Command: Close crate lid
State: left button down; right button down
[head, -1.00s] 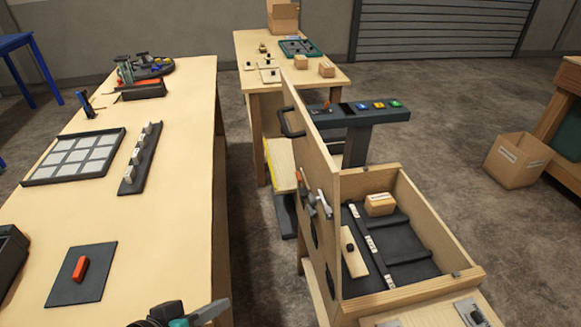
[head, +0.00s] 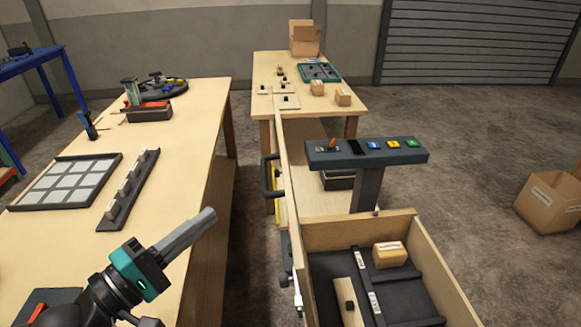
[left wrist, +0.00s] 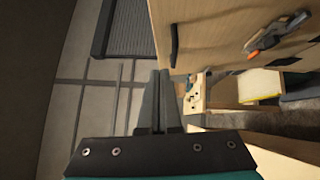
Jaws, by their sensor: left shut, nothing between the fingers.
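The wooden crate (head: 448,262) stands at the lower right of the head view, open at the top. Its lid (head: 288,205) stands upright along the crate's left side, seen nearly edge-on. A dark handle (head: 267,176) sticks out from the lid's left face. My left gripper (head: 208,216) is shut and empty, left of the lid and apart from it, over the right side of the long table. In the left wrist view, the shut fingers (left wrist: 160,82) are in the middle and a wooden panel, apparently the lid (left wrist: 215,35), fills the upper right. My right gripper is out of view.
The crate holds a small box (head: 389,255) and a white-marked strip. A console with coloured buttons (head: 368,153) stands behind it. The long table (head: 185,190) at left carries a tile tray (head: 72,181). A narrow gap separates table and lid.

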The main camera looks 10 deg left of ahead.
pick_arm(q)
jog(key=p, duration=0.3)
send_near(266, 184)
jog(key=shift+w+d+r, duration=1.8)
jog(key=shift+w, duration=0.6)
jog(key=shift+w+d, duration=0.15)
jog(key=shift+d, duration=0.4)
jog(key=shift+w+d, duration=0.15)
jog(key=shift+d, duration=0.4)
